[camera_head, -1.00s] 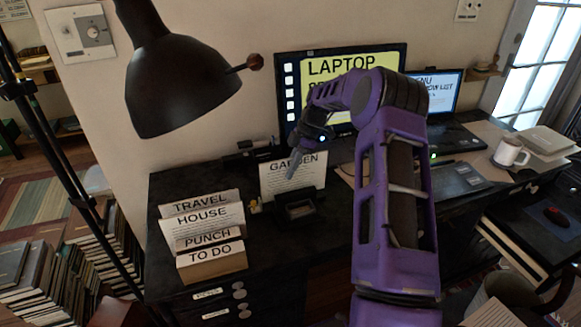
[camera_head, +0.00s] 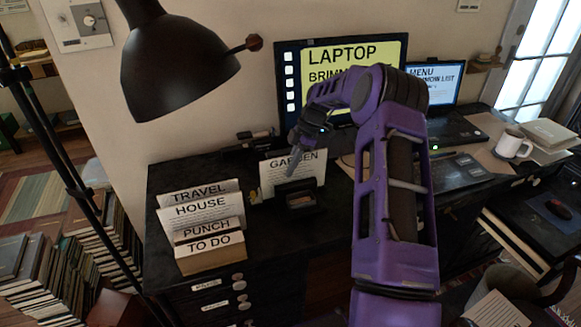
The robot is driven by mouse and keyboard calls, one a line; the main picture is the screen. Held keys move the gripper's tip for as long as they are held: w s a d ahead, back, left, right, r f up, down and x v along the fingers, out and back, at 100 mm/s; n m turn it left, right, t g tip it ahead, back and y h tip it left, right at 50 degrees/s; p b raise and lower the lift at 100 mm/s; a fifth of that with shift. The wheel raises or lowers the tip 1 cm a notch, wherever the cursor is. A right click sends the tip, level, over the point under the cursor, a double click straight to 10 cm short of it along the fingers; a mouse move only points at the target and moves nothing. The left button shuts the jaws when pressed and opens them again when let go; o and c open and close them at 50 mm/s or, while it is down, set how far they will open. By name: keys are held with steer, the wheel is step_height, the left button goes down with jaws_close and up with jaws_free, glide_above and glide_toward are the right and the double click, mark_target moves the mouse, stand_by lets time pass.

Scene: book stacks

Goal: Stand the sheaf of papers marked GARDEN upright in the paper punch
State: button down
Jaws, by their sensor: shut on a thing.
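The white sheaf marked GARDEN (camera_head: 285,175) stands about upright in the middle of the black desk. Its lower edge is at the dark paper punch (camera_head: 299,201), partly hidden by it, so I cannot tell whether it rests in the slot. My gripper (camera_head: 293,164) is at the sheaf's top edge, shut on the sheaf from above. My purple arm comes in from the right.
A sorter (camera_head: 213,259) with papers marked TRAVEL, HOUSE, PUNCH and TO DO stands left of the punch. A black lamp (camera_head: 180,70) hangs above left. A monitor (camera_head: 300,75), a laptop (camera_head: 455,130) and a white mug (camera_head: 513,144) stand behind and right.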

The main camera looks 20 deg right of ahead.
steer(key=c, duration=0.9)
jaws_free()
steer(key=p+v, duration=0.1)
steer(key=v, duration=1.6)
steer(key=shift+d+r, duration=0.1)
steer(key=shift+r, duration=0.05)
